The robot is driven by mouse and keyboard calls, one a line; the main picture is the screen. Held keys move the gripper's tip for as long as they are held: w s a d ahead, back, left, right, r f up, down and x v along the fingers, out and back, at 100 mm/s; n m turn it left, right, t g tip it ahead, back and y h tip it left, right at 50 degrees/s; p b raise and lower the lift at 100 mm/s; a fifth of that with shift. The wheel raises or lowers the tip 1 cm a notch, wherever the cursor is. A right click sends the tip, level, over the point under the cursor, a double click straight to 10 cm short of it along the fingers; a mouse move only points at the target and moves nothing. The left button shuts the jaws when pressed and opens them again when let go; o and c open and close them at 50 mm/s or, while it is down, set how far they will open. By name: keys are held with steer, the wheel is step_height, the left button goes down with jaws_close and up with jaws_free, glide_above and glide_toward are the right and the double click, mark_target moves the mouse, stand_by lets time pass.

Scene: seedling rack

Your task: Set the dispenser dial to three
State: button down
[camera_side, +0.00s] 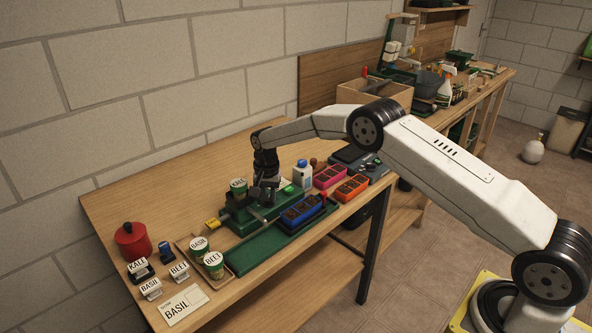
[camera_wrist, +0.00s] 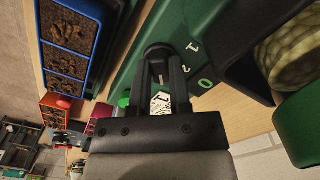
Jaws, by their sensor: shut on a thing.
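The green dispenser (camera_side: 238,221) stands on the bench, with a green-lidded labelled cup (camera_side: 238,186) on its top. My gripper (camera_side: 267,195) is above the dispenser, pointing down, and hides the dial in the side view. In the wrist view my gripper (camera_wrist: 158,68) has its two dark fingers closed on the dark round dial (camera_wrist: 158,49). White digits on the green face (camera_wrist: 225,62) stand to the right of the dial; a 1, a 2 and a 0 are readable. I cannot tell which digit the dial points to.
Blue (camera_side: 302,210), pink (camera_side: 328,177) and orange (camera_side: 351,188) seedling trays stand right of the dispenser. A white bottle (camera_side: 303,174) is close behind. A wooden tray (camera_side: 229,275) with basil and beet cups, label stamps, a basil card (camera_side: 184,305) and a red pot (camera_side: 132,242) are at left.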

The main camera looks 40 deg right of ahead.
mark_target(269, 198)
steer(key=c, duration=0.6)
jaws_free()
steer(key=shift+o, duration=0.2)
steer(key=shift+r, duration=0.1)
steer(key=shift+r, duration=3.85)
steer(key=s+a+r+n+t, duration=0.1)
steer(key=s+n, duration=0.4)
steer(key=s, duration=1.1)
steer(key=s+r+n+t, duration=0.1)
steer(key=s+n, duration=0.4)
steer(key=s, duration=1.2)
steer(key=shift+s+a+r+t, duration=0.3)
steer(key=shift+a+r, duration=0.1)
steer(key=shift+r, duration=0.05)
